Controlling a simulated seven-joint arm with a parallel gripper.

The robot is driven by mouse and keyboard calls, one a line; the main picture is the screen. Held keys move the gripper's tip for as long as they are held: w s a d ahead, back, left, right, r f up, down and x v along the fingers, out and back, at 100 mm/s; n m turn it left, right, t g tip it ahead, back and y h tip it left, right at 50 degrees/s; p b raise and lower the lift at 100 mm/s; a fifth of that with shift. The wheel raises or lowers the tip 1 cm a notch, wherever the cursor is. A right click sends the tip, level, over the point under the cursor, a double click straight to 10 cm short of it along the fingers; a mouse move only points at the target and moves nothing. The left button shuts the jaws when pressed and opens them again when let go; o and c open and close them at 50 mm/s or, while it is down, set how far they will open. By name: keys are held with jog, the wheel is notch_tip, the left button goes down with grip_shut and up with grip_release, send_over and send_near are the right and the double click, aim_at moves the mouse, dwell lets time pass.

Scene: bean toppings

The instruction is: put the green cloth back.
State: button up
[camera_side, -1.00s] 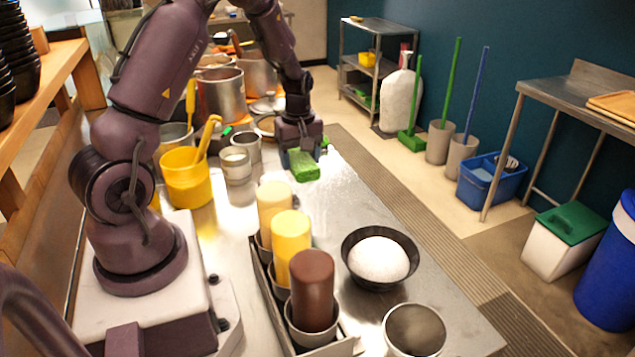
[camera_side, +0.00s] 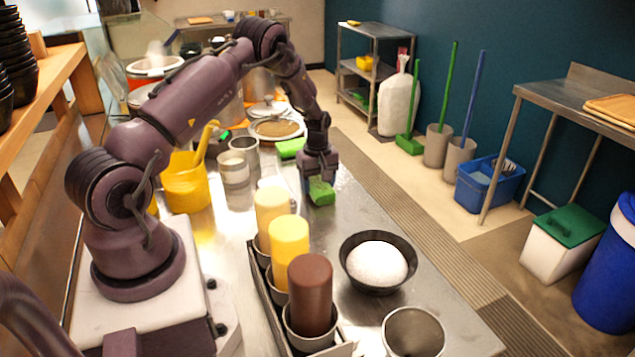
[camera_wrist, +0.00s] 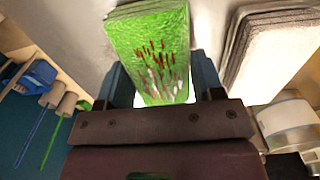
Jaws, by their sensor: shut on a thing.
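My gripper (camera_side: 319,176) is shut on a green cloth (camera_side: 321,192) and holds it over the steel counter, to the right of the metal pots. In the wrist view, the held cloth (camera_wrist: 150,40) is a folded, textured pad between the two fingers, with red-brown and white streaks on its face. I cannot tell whether its lower edge touches the counter. A second green piece (camera_side: 290,148) lies flat on the counter behind and left of my gripper in the side view. A pale layered stack (camera_wrist: 272,50) shows at right in the wrist view.
A yellow tub (camera_side: 187,186) with a utensil and small metal pots (camera_side: 234,169) stand left of my gripper. A rack of topping bottles (camera_side: 289,245) and a black bowl of white food (camera_side: 378,264) are nearer. The counter's right strip (camera_side: 365,212) is clear.

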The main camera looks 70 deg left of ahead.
jog(key=shift+f, duration=0.15)
jog(key=o, duration=0.9)
